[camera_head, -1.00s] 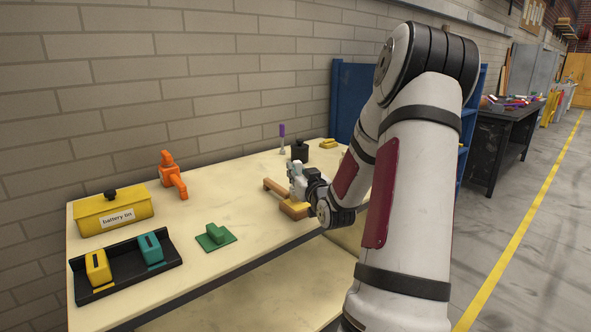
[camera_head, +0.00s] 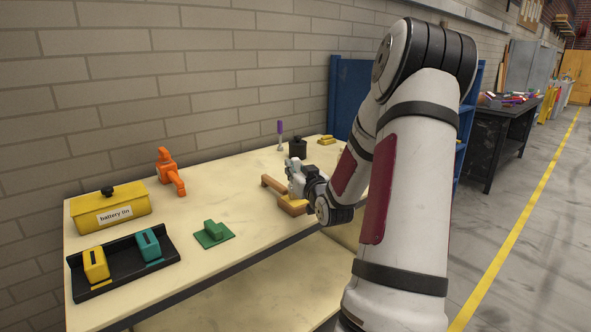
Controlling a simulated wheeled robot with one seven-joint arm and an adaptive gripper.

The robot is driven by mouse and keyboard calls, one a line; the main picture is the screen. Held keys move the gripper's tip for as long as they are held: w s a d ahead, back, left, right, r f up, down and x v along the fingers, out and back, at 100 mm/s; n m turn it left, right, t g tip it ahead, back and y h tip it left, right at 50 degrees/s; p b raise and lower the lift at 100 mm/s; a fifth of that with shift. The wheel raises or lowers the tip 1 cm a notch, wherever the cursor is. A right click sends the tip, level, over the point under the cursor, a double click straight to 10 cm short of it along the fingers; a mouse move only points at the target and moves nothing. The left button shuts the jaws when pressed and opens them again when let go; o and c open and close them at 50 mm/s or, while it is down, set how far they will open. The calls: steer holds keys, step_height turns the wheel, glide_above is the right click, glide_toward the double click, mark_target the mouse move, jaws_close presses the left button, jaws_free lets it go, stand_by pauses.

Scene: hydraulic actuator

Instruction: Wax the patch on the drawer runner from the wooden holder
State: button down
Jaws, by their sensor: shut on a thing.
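A wooden piece with a long bar (camera_head: 272,184) and a thicker orange-tan block (camera_head: 293,206) at its near end lies on the table. I cannot tell for sure whether it is the drawer runner or the wooden holder. My gripper (camera_head: 291,180) is low over it, at the right end of the bar and just above the block. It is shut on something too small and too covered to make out. Whether the held thing touches the wood cannot be told. No waxed patch can be made out at this size.
On the cream table (camera_head: 200,270) stand a yellow battery tin (camera_head: 112,208), an orange clamp-like tool (camera_head: 171,172), a black tray (camera_head: 120,270) with yellow and teal blocks, and a green block (camera_head: 213,234). A purple-handled tool (camera_head: 280,134), black pot (camera_head: 298,148) and yellow piece (camera_head: 327,140) are at the back.

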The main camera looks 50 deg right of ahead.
mark_target(295, 158)
steer(key=shift+f+b, duration=0.4)
steer(key=shift+f, duration=0.2)
stand_by(1.4)
steer(key=shift+r, duration=0.1)
steer(key=shift+r+p, duration=2.25)
steer(key=shift+r, duration=1.35)
steer(key=w+a+r+n+t+y+p, duration=0.15)
steer(key=w+a, duration=0.25)
steer(key=a, duration=0.4)
steer(key=w+a+n+y+p, duration=0.15)
steer(key=w+a, duration=0.25)
steer(key=a, duration=0.4)
steer(key=w+a+r+t+y+p, duration=0.1)
steer(key=w+a+y+p, duration=0.1)
steer(key=w+a, duration=0.35)
steer(key=a+n+y+p, duration=0.3)
steer(key=a+y+p, duration=0.1)
steer(key=a, duration=2)
steer(key=shift+s+a+r+n+y, duration=0.2)
steer(key=shift+s+a+n+y, duration=0.1)
steer(key=shift+s+a+y, duration=0.15)
